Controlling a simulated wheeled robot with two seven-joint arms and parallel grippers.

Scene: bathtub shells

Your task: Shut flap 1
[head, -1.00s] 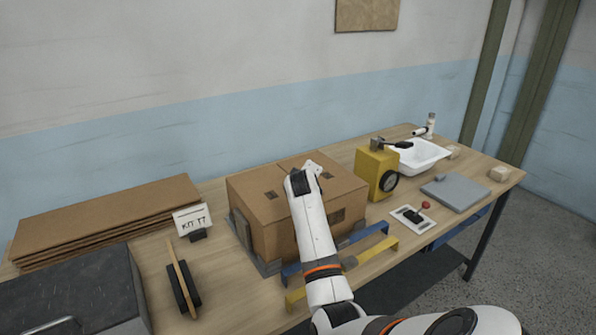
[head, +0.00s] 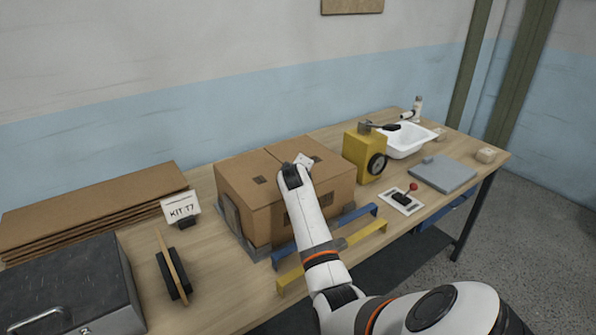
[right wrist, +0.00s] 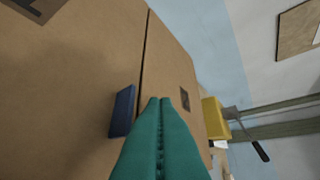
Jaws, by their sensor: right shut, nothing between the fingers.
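The cardboard box (head: 245,202) stands on the bench, and two top flaps lie about flat with a narrow seam between them. The left flap (head: 238,175) and the right flap (head: 312,152) show in the head view; I see no number to tell which is flap 1. In the right wrist view the seam (right wrist: 146,50) runs down to my right gripper (right wrist: 160,103). Its teal fingers are shut and empty, over the flaps at the seam; contact is unclear. In the head view my right arm hides the fingers. My left gripper is out of view.
A blue piece (right wrist: 122,110) sits left of the fingers. A yellow device (head: 362,155) stands just right of the box. Blue and yellow bars (head: 376,232) lie in front. A KIT 17 sign (head: 181,207) and stacked cardboard (head: 95,205) are at left.

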